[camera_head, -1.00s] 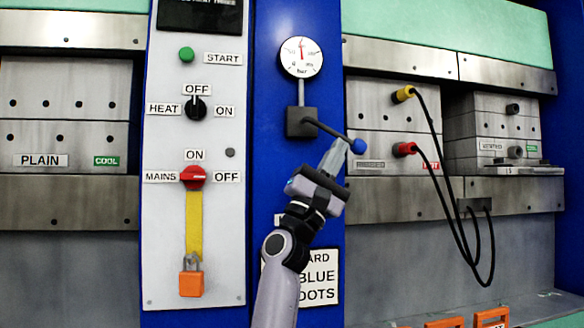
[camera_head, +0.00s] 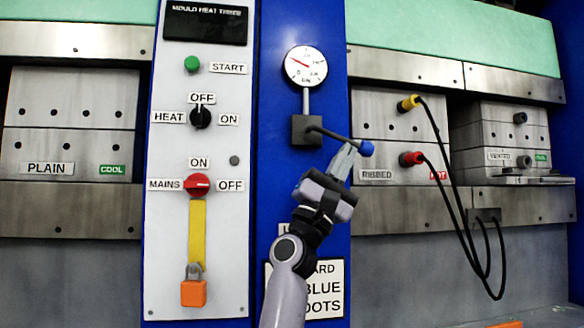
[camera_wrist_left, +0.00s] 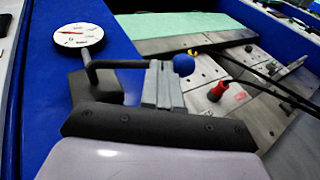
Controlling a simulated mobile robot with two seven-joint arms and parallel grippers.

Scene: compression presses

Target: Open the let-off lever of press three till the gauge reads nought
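The let-off lever (camera_head: 335,135) is a dark rod from a dark block (camera_head: 306,131) on the blue column. It slopes down to the right and ends in a blue knob (camera_head: 366,149). The round gauge (camera_head: 305,66) is above it, with its red needle pointing left and slightly up. My left gripper (camera_head: 350,150) comes from below, its fingers together, tips at the rod just left of the knob. In the left wrist view the fingers (camera_wrist_left: 163,84) cross the rod beside the blue knob (camera_wrist_left: 183,64) and appear to touch it. My right gripper is out of view.
Left of the column, a white panel (camera_head: 225,270) has a green start button, heat switch and red mains switch with an orange padlock (camera_head: 194,288). Right of the knob, red (camera_head: 411,158) and yellow (camera_head: 408,104) plugs with black cables stand out from the ribbed mould (camera_head: 383,125).

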